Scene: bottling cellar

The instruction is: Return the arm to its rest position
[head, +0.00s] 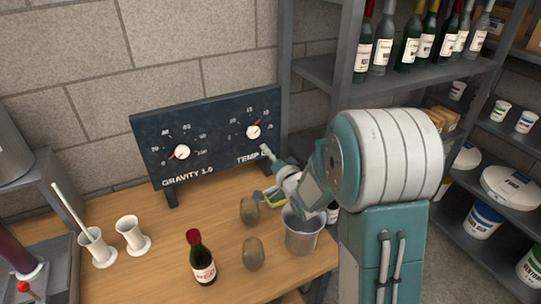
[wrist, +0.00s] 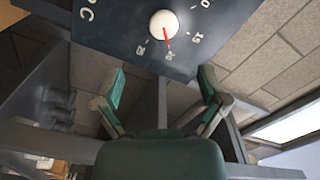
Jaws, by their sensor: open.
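My gripper (head: 266,174) is at the end of my arm, in front of the right part of the dark dial panel (head: 205,140). In the wrist view my gripper (wrist: 162,85) has its two fingers spread wide with nothing between them. The TEMP C dial's white knob (wrist: 164,24) with a red pointer is just beyond the fingertips, apart from them; it also shows in the head view (head: 253,132). The left dial (head: 181,152) is marked GRAVITY. My arm hides part of the TEMP label and the area behind it.
On the wooden table (head: 150,274) stand a metal bucket (head: 303,236) below my gripper, two brownish ovals (head: 249,210) (head: 254,253), a dark bottle (head: 202,262) and white cups (head: 132,235). Shelves with bottles (head: 386,38) and tubs (head: 482,218) are close on the right.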

